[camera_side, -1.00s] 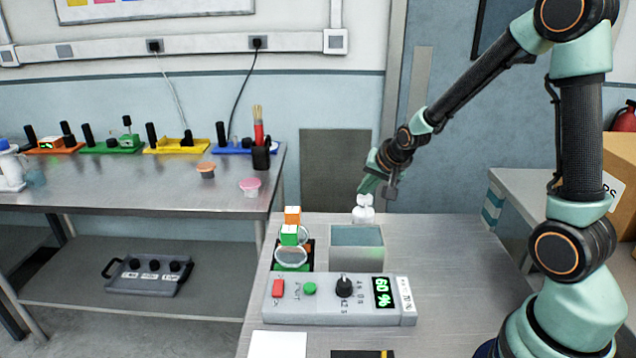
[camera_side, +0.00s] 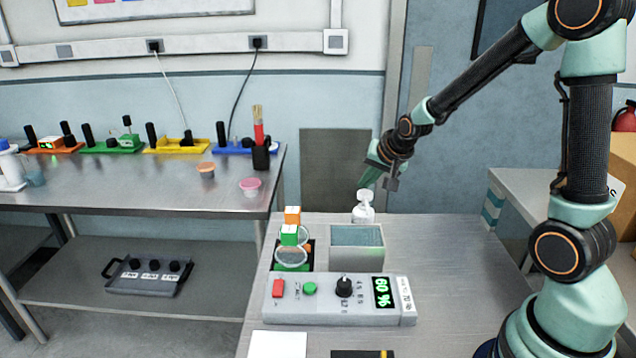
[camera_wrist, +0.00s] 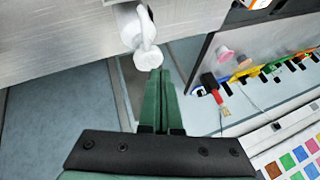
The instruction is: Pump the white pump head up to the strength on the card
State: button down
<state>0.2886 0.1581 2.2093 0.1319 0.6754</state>
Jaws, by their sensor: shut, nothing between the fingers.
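The white pump head (camera_side: 364,195) sits on a small white bottle (camera_side: 363,213) behind the grey tank, and it stands raised. In the wrist view the pump head (camera_wrist: 148,58) is just beyond my fingertips. My gripper (camera_side: 366,184) is shut and empty, its tips just above the pump head; I cannot tell whether they touch. The shut fingers also show in the wrist view (camera_wrist: 158,76). A white label (camera_side: 406,294) on the control box has small print that I cannot read for sure. The green display (camera_side: 383,292) beside it seems to read 60 %.
The grey open tank (camera_side: 357,258) stands in front of the bottle. The control box (camera_side: 325,312) has a red switch, green button and black knob. The bench right of the tank is clear.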

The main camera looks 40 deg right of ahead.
aim_at(365, 195)
jog(key=shift+r, duration=0.25)
jog(key=shift+r, duration=2.5)
jog(key=shift+s+a+r, duration=0.1)
jog(key=shift+a+r, duration=0.05)
jog(key=s+a+r+n+y, duration=0.1)
jog(key=s+a+r+n, duration=0.1)
jog(key=s+a+n, duration=0.3)
jog(key=s+a+r+n+g+y, duration=0.1)
jog(key=s+a+r+n, duration=0.1)
jog(key=s+a+n, duration=0.4)
jog(key=s+a, duration=0.1)
jog(key=s, duration=0.3)
jog(key=shift+s+a+r, duration=0.3)
jog(key=shift+a+r, duration=0.05)
jog(key=shift+a, duration=0.05)
